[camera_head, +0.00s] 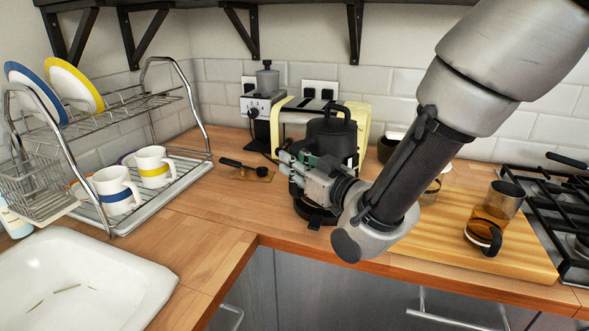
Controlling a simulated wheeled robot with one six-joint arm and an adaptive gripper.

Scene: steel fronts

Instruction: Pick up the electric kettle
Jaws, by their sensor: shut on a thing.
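The electric kettle (331,136) is black, with a lid and a handle on top. It is upright near the back of the wooden counter, in front of a cream appliance. A round black base (316,213) shows below it. My gripper (296,163) reaches in from the right and is shut on the kettle, in front of its body. My gripper hides the kettle's lower middle, so I cannot tell whether the kettle touches the base.
A coffee grinder (263,108) and the cream appliance (292,121) stand close behind. A dish rack (175,163) with mugs and plates is left, above a white sink (70,285). A wooden board (430,238) with glass vessels and a hob (560,210) are right.

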